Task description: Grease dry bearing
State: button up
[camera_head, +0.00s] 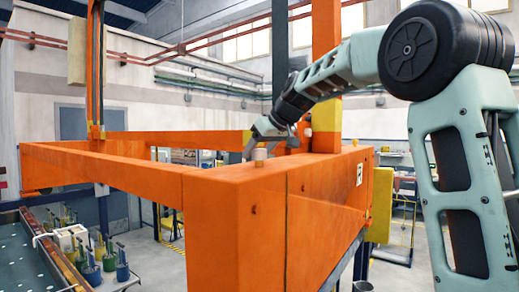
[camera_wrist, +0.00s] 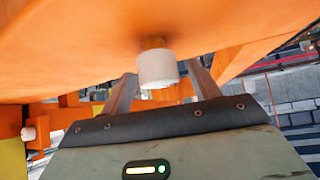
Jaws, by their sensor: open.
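A small pale cylindrical cap (camera_head: 259,154) stands on top of the orange beam (camera_head: 225,180), near its front corner. In the wrist view the white cap (camera_wrist: 157,69) sits on a short brown-orange stem against the orange surface. My gripper (camera_head: 268,144) is open and reaches down to the beam top at this cap. In the wrist view one finger is on each side of the cap, with a visible gap to each. I cannot tell whether the fingertips reach past the cap. No bearing or grease tool is clearly identifiable.
Orange uprights rise beside my gripper (camera_head: 326,60) and at the far left (camera_head: 95,60). Several green, blue and yellow pots with handles (camera_head: 122,271) stand at lower left beside a tank (camera_head: 22,265).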

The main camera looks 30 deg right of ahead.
jog(key=c, duration=1)
jog(key=shift+m, duration=0.3)
